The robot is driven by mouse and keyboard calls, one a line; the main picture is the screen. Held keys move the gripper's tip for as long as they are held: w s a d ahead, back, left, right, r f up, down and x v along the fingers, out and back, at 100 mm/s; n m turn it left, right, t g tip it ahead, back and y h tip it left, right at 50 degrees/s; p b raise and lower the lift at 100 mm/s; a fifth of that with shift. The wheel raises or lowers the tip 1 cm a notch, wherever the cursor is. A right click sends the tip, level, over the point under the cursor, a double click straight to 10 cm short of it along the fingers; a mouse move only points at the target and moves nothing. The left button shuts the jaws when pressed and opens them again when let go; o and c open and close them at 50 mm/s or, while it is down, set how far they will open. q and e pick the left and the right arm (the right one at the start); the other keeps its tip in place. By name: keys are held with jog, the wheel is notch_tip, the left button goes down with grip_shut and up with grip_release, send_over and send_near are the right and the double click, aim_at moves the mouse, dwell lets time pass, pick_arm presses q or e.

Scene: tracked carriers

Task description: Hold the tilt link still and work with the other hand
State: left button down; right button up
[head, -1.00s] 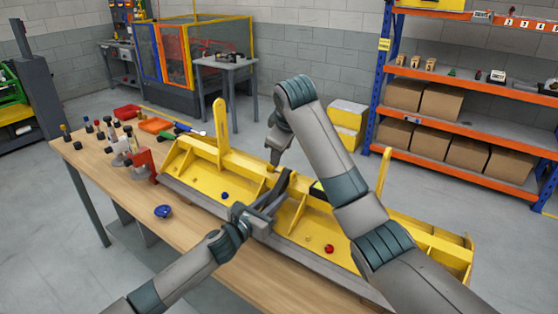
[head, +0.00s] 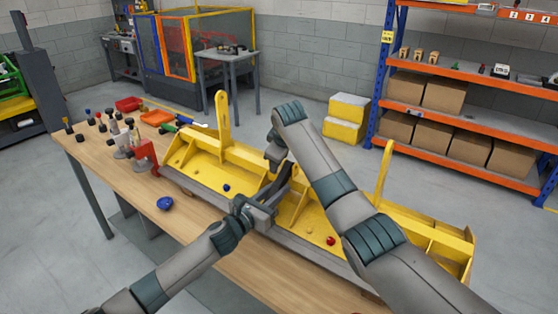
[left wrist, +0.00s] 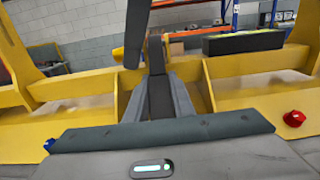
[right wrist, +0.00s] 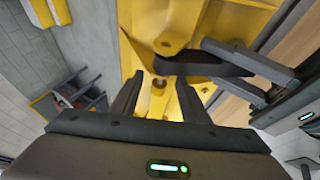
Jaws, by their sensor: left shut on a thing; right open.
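The dark tilt link (head: 284,178) stands at the middle of the long yellow carrier (head: 215,145). My left gripper (head: 270,194) is shut on it from the front; in the left wrist view the link (left wrist: 157,85) lies between both fingers. In the right wrist view a dark bar, apparently the link (right wrist: 205,66), runs from the left gripper across the yellow part. My right gripper (right wrist: 158,100) is open and empty, fingers either side of a small round yellow-brown feature (right wrist: 159,84) on the carrier; I cannot tell if they touch. In the head view its fingers are mostly hidden.
A blue cap-like part (head: 165,203) lies on the wooden bench (head: 110,178). A red knob (head: 331,240) and a blue knob (head: 227,188) sit on the carrier. Red clamp (head: 145,158), trays and small tools crowd the bench's left end. A black box (left wrist: 243,42) lies on the carrier.

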jog(key=shift+c, duration=0.4)
grip_shut()
jog(key=shift+w+a, duration=0.1)
jog(key=shift+w+a+f, duration=0.15)
jog(key=shift+w+a, duration=0.3)
jog(key=shift+a, duration=0.2)
jog(key=shift+w+a+f, duration=0.1)
jog(key=shift+w+a, duration=0.35)
jog(key=shift+a, duration=0.15)
